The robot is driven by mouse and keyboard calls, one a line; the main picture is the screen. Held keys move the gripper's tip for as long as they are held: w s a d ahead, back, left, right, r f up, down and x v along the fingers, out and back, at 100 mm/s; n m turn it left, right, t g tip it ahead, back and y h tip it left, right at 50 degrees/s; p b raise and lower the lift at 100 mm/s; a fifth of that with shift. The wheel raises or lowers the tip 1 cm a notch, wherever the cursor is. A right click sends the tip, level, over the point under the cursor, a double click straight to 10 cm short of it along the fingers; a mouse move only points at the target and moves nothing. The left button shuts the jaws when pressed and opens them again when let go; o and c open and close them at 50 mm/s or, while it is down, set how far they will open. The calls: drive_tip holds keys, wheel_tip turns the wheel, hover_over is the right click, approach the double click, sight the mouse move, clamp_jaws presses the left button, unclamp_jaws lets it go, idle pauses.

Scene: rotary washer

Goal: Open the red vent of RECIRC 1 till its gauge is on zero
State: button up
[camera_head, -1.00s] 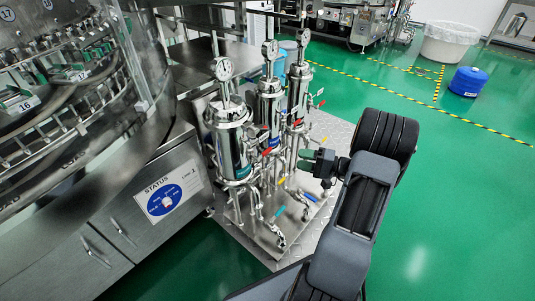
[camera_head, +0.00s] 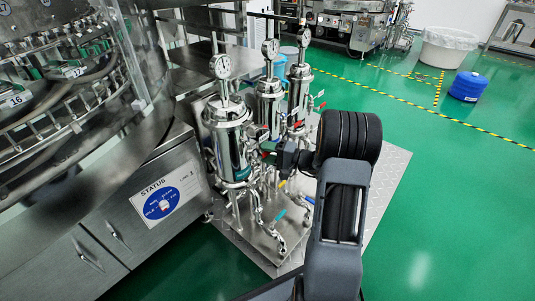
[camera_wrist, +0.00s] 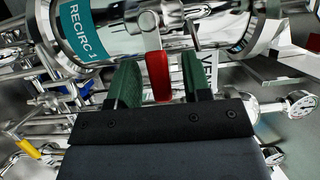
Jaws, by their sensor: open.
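The steel housing labelled RECIRC 1 (camera_wrist: 85,35) lies sideways across the top of the wrist view. Its red vent handle (camera_wrist: 158,76) stands out from a small steel valve. My gripper (camera_wrist: 161,80) is open, with one green finger pad on each side of the red handle and visible gaps between. In the head view, my gripper (camera_head: 274,157) is beside the nearest housing (camera_head: 228,145), partly hidden by my wrist. A dial gauge (camera_head: 221,66) stands on top of this housing; its needle is too small to read.
Two more steel housings with gauges (camera_head: 270,48) stand close behind. Lower valves have yellow and blue handles (camera_head: 279,217). The washer (camera_head: 70,90) is on the left. Green floor is free on the right, with a blue drum (camera_head: 468,86) farther back.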

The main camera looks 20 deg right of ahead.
drive_tip(key=shift+c, duration=0.2)
clamp_jaws()
idle(0.4)
